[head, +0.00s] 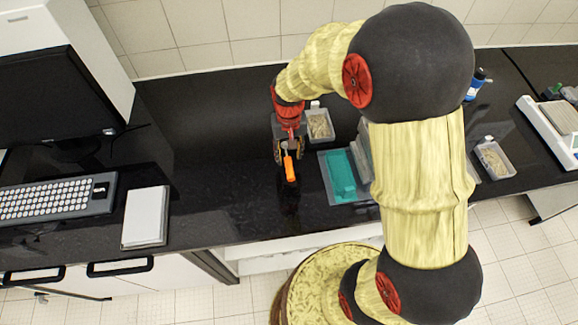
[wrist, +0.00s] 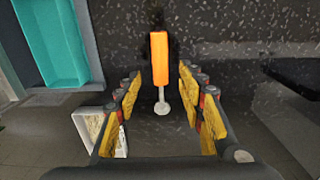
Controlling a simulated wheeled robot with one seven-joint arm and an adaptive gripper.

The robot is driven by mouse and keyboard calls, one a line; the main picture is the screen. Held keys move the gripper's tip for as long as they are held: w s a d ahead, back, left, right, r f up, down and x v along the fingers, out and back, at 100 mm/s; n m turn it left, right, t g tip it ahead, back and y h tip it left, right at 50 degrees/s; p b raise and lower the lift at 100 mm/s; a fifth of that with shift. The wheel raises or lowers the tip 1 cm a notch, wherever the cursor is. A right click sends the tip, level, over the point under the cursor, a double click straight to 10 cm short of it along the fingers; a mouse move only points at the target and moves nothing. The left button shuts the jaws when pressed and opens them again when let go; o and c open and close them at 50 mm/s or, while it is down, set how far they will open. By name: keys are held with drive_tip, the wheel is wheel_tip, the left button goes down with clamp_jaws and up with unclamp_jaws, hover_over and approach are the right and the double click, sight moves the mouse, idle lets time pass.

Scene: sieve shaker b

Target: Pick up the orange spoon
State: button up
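The orange spoon has an orange handle (head: 289,170) and a pale bowl, and it lies over the black worktop. In the wrist view the spoon (wrist: 159,60) is upright in the picture, with its bowl toward me. My gripper (head: 289,140) is over the bowl end of the spoon in the head view. In the wrist view my gripper (wrist: 160,84) is open, with yellow-padded fingers on either side of the spoon's lower part. Neither finger visibly touches it. The exact height of the fingers above the worktop is hard to tell.
A grey tray with a teal insert (head: 338,172) stands just right of the spoon. A small tub of pale grains (head: 319,125) is behind it. A white notebook (head: 146,217) and keyboard (head: 58,200) lie to the left. The worktop (head: 225,200) left of the spoon is clear.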

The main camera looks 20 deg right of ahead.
sight(289, 165)
wheel_tip(289, 165, down, 5)
drive_tip(key=shift+s+f+b, duration=0.15)
drive_tip(key=shift+f+b, duration=0.05)
drive_tip(key=shift+b, duration=0.4)
drive_tip(key=c, duration=0.3)
clamp_jaws()
